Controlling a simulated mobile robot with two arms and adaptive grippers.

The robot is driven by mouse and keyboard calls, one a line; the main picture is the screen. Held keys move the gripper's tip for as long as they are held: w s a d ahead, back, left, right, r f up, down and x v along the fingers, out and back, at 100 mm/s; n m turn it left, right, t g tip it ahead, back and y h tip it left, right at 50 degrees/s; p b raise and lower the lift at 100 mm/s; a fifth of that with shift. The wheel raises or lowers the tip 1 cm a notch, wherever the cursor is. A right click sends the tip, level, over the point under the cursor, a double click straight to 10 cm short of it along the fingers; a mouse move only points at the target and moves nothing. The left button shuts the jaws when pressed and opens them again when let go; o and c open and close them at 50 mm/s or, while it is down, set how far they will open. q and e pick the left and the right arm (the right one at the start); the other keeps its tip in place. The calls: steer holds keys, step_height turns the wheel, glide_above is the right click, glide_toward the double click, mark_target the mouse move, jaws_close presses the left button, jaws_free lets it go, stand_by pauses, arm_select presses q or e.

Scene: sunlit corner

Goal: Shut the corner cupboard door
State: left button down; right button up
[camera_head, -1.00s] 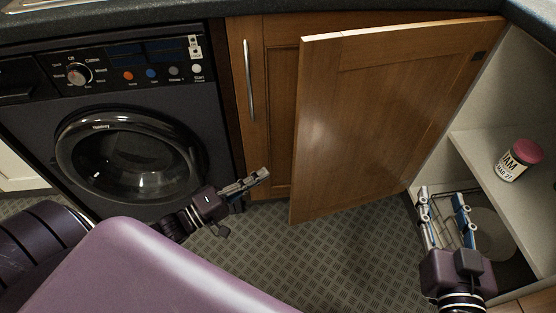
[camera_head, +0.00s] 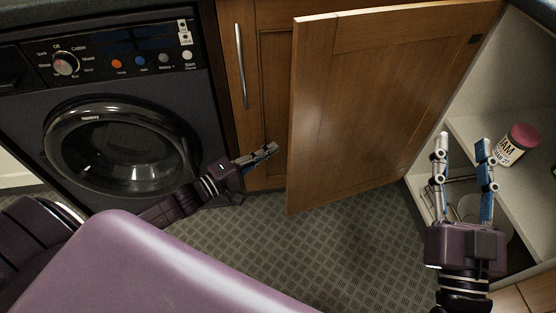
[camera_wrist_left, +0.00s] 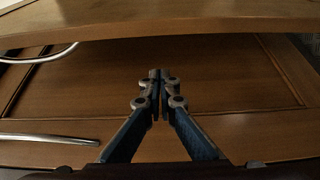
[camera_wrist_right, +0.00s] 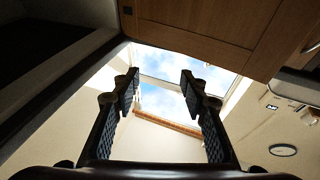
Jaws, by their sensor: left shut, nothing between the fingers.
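The wooden corner cupboard door (camera_head: 375,105) stands open, its upper right corner by the hinge at the right, its free edge hanging left over the floor. The white cupboard interior (camera_head: 492,75) is exposed to its right. My left gripper (camera_head: 262,155) is shut and empty, just left of the door's free edge, in front of the neighbouring wooden panel. In the left wrist view its closed fingertips (camera_wrist_left: 160,78) point at wood panelling; contact cannot be told. My right gripper (camera_head: 462,145) is open and empty, right of the door, in front of the cupboard opening. The right wrist view shows its spread fingers (camera_wrist_right: 160,88).
A jam jar (camera_head: 519,144) with a red lid stands on the cupboard shelf, close to my right gripper. A pale round item sits lower inside, partly hidden. A dark washing machine (camera_head: 125,110) stands at the left. A metal handle (camera_head: 240,68) is on the neighbouring panel. Patterned floor (camera_head: 345,245) is clear.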

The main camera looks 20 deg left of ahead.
arm_select(q)
steer(key=shift+s+d+b, duration=0.2)
steer(key=shift+s+d, duration=0.2)
steer(key=shift+d, duration=0.5)
steer(key=shift+s+d+b, duration=0.2)
steer(key=shift+s+d, duration=0.15)
steer(key=shift+d, duration=0.5)
arm_select(e)
steer(key=shift+s+r+t+y, duration=0.2)
steer(key=shift+s+r+t, duration=0.3)
steer(key=shift+r, duration=0.4)
steer(key=shift+s+r+t+y, duration=0.2)
steer(key=shift+s+r+t, duration=0.3)
steer(key=shift+r, duration=0.35)
steer(key=shift+s+r+t+y, duration=0.2)
steer(key=shift+s+r+t, duration=0.25)
steer(key=shift+r, duration=0.45)
arm_select(q)
steer(key=shift+d, duration=0.1)
arm_select(e)
steer(key=shift+w+f, duration=0.1)
steer(key=shift+w, duration=0.05)
